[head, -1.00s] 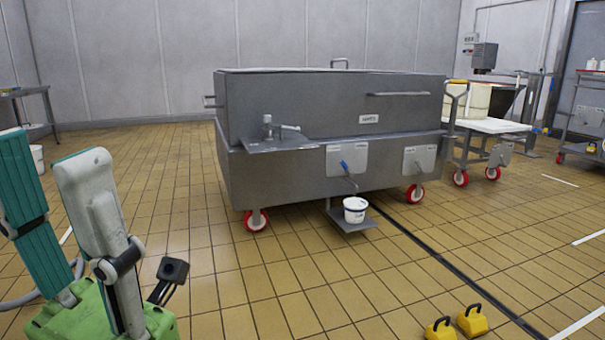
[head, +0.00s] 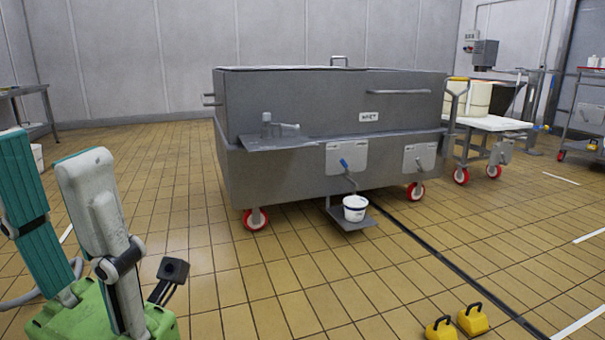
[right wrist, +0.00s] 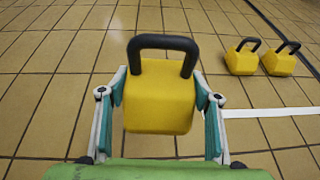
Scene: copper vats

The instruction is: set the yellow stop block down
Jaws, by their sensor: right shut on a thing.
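A yellow stop block (right wrist: 160,98) with a black handle fills the middle of the right wrist view, upright. My right gripper (right wrist: 160,104) is shut on it, one finger on each side. Tiled floor shows around the block; I cannot tell whether its base touches the floor. The right gripper and this block are not in the head view. My left gripper (head: 48,150) is at the left of the head view, fingers up, apart and empty.
Two more yellow blocks stand on the floor, the left one (head: 440,330) and the right one (head: 473,320). A grey wheeled vat (head: 290,180) stands ahead, with a white bucket (head: 355,210) on a low shelf. Open tiled floor (head: 290,285) lies in front.

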